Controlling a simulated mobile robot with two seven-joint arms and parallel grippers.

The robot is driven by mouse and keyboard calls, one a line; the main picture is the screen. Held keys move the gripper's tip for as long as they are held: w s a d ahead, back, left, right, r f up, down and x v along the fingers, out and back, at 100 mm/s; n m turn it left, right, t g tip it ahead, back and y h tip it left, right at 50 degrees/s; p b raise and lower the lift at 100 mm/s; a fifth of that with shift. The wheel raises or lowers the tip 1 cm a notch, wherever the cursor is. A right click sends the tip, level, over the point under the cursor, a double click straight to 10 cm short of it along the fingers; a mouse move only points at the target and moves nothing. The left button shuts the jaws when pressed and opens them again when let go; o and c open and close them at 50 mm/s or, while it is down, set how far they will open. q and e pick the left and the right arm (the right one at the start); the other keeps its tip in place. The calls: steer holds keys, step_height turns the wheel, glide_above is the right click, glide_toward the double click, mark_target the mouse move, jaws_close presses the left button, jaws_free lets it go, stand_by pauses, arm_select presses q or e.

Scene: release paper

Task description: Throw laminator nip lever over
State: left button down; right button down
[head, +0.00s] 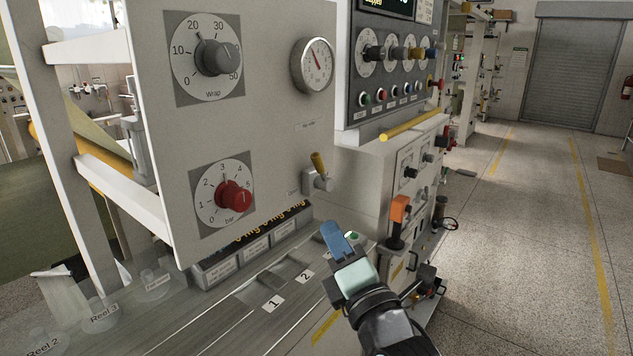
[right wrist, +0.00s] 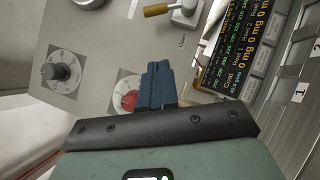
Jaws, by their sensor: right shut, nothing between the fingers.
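A small lever with a yellow handle (head: 318,163) sits on a grey bracket at the lower right of the beige machine panel. Its handle points up and slightly left in the head view. In the right wrist view the yellow-handled lever (right wrist: 165,10) is at the top edge, with a small label beside it that seems to read "Open". My right gripper (head: 335,237) is below and slightly right of the lever, apart from it. Its blue fingers (right wrist: 158,84) are shut with nothing between them, and overlap the red knob in the wrist view. My left gripper is not in view.
The panel carries a black dial (head: 215,58), a red pressure knob (head: 234,195) and a round gauge (head: 314,64). An orange-handled lever (head: 399,208) and a yellow bar (head: 411,125) stick out further right. A ledge with numbered slots lies below. The right floor is clear.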

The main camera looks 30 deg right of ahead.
mark_target(321, 179)
steer(key=shift+w, duration=0.1)
